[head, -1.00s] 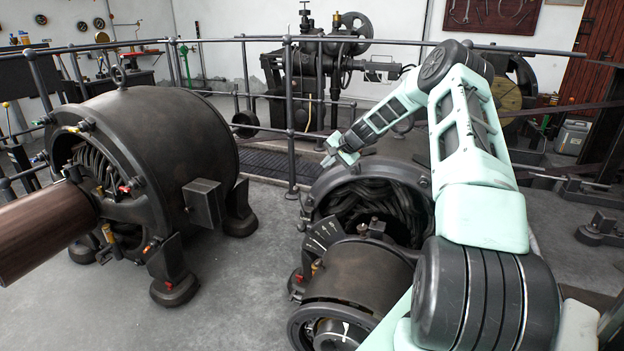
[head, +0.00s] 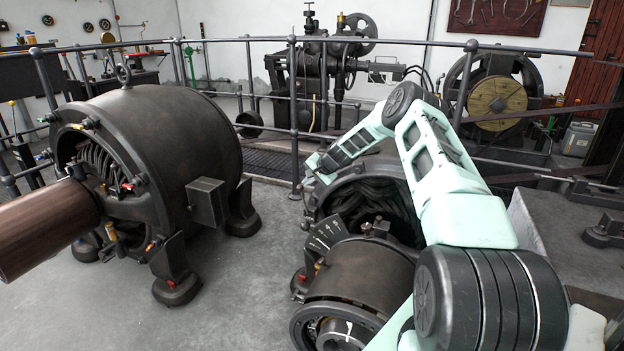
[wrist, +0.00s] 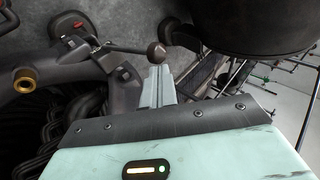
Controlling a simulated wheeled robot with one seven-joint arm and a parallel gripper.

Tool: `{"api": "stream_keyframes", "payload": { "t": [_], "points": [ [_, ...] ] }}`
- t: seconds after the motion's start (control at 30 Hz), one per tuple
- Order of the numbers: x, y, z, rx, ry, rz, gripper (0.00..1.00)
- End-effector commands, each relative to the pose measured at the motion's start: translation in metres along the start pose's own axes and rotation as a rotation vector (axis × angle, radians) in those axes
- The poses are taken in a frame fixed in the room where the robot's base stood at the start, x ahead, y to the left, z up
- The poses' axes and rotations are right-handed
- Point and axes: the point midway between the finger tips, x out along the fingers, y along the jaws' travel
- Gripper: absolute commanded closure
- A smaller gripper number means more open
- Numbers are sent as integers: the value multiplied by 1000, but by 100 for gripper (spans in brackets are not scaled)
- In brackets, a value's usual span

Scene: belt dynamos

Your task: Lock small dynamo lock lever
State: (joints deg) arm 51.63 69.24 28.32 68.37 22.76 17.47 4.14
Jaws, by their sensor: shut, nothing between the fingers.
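The small dynamo (head: 358,272) stands in front of my arm in the head view, with dark coils in its open ring housing. My gripper (head: 316,170) reaches to the far left rim of that housing. In the wrist view my gripper (wrist: 156,72) is shut and empty, its pale fingers pressed together. The lever is hidden in the head view.
A large dynamo (head: 165,150) with a brown shaft (head: 45,225) stands at the left. A metal railing (head: 400,42) runs behind both machines. Grey floor between the dynamos is free.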

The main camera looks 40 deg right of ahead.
Motion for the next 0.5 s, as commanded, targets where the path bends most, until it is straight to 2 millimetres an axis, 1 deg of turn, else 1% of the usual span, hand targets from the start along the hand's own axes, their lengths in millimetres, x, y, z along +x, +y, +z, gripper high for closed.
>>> {"api": "stream_keyframes", "payload": {
  "t": [0.3,0.5],
  "points": [
    [0,-1,1,-3,-2,10,100],
    [8,-11,4,-21,-6,88,100]
  ]
}}
